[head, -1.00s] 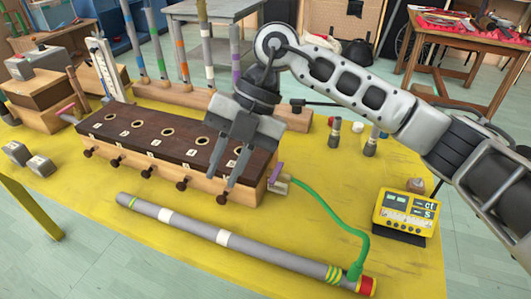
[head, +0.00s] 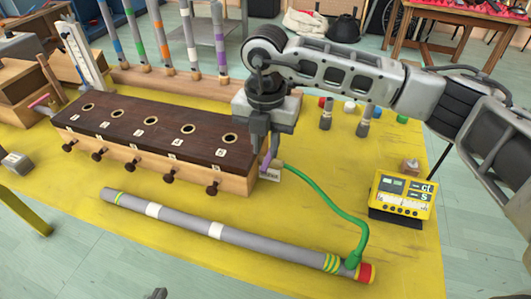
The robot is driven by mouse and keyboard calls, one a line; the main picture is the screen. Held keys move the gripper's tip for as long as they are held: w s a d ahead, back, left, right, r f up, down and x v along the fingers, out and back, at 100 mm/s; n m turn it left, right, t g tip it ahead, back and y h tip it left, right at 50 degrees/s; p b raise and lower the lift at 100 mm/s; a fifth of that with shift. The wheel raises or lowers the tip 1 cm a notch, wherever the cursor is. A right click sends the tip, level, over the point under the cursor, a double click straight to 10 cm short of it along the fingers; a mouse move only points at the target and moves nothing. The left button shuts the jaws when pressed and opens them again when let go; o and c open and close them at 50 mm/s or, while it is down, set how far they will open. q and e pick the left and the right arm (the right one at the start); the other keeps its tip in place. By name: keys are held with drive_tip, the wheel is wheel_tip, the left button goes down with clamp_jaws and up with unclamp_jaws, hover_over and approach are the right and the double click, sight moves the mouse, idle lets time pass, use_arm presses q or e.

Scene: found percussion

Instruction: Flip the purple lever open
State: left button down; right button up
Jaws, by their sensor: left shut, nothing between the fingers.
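The purple lever (head: 265,160) stands up at a slant on a small fitting at the right end of the long wooden box (head: 235,184). A green hose (head: 325,200) runs from that fitting to a grey tube. My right gripper (head: 265,148) points down at the lever. Its fingers are apart, close above and beside the lever's top; whether they touch it I cannot tell. The gripper partly hides the box's right end. Only a small grey tip of my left gripper (head: 156,294) shows at the bottom edge; it is shut and empty.
The grey tube (head: 230,234) lies in front of the box on the yellow mat (head: 300,275). A yellow meter (head: 402,196) stands to the right. Small cylinders (head: 326,115) stand behind the arm. Upright banded tubes (head: 190,45) stand in a wooden rail at the back.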

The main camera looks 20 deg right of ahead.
sight(265, 164)
drive_tip(key=shift+f, duration=1.85)
clamp_jaws()
